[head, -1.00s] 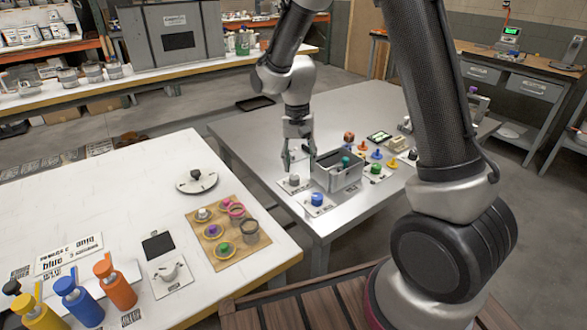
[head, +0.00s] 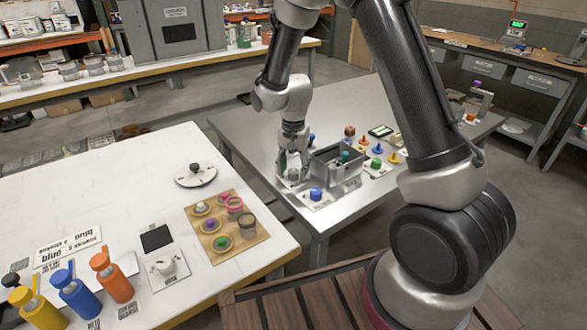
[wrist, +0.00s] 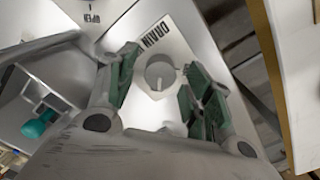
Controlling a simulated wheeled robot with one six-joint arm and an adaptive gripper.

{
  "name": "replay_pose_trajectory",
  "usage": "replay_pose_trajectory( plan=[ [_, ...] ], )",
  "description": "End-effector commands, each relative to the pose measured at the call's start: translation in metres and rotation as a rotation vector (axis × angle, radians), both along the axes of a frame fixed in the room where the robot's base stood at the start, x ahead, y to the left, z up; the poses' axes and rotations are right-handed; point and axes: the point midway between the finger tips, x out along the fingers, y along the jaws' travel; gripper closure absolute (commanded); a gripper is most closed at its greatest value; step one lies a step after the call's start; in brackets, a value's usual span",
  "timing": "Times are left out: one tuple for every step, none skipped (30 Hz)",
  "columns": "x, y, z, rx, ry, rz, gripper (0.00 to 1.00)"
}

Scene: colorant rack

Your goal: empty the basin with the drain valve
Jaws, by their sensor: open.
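The drain valve is a grey round knob (wrist: 160,72) with a raised ridge, on a pale plate marked DRAIN (wrist: 150,42). My gripper (wrist: 163,80) is open, with one green-padded finger on each side of the knob. The right finger looks very close to it; I cannot tell whether it touches. In the head view my gripper (head: 291,166) is down at the knob (head: 293,174), partly hiding it. The grey basin (head: 345,183) stands just right of it on the metal table. A teal object (wrist: 40,123) shows inside the basin; any liquid cannot be made out.
A blue knob (head: 316,194) on a plate stands in front of the basin, and a green knob (head: 376,163) to its right. The white table (head: 110,190) is at the left.

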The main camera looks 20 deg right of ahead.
Motion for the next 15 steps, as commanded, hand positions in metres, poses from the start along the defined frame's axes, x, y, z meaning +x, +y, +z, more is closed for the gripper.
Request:
replay_pose_trajectory(
  plan=[
    [-0.0001, 0.0000, -0.0020, 0.000, 0.000, 0.000, 0.49],
    [-0.0001, 0.0000, -0.0026, 0.000, 0.000, 0.000, 0.49],
    [-0.0001, 0.0000, -0.0031, 0.000, 0.000, 0.000, 0.49],
    [-0.0001, 0.0000, -0.0032, 0.000, 0.000, 0.000, 0.49],
    [-0.0001, 0.0000, -0.0031, 0.000, 0.000, 0.000, 0.49],
    [-0.0001, 0.0000, -0.0030, 0.000, 0.000, 0.000, 0.49],
    [-0.0001, 0.0000, -0.0030, 0.000, 0.000, 0.001, 0.49],
    [-0.0001, 0.0000, -0.0030, 0.000, 0.000, 0.001, 0.49],
    [-0.0001, 0.0000, -0.0029, 0.000, 0.000, 0.001, 0.52],
    [-0.0001, 0.0000, -0.0029, 0.000, 0.000, 0.001, 0.58],
    [-0.0001, 0.0000, -0.0029, 0.000, 0.000, 0.001, 0.63],
    [-0.0001, 0.0000, -0.0029, 0.000, 0.000, 0.001, 0.71],
    [-0.0001, 0.0000, -0.0029, 0.000, 0.000, 0.001, 0.76],
    [-0.0001, 0.0000, -0.0028, 0.000, 0.000, 0.001, 0.82],
    [-0.0001, 0.0000, -0.0028, 0.000, 0.000, 0.001, 0.89]
  ],
)
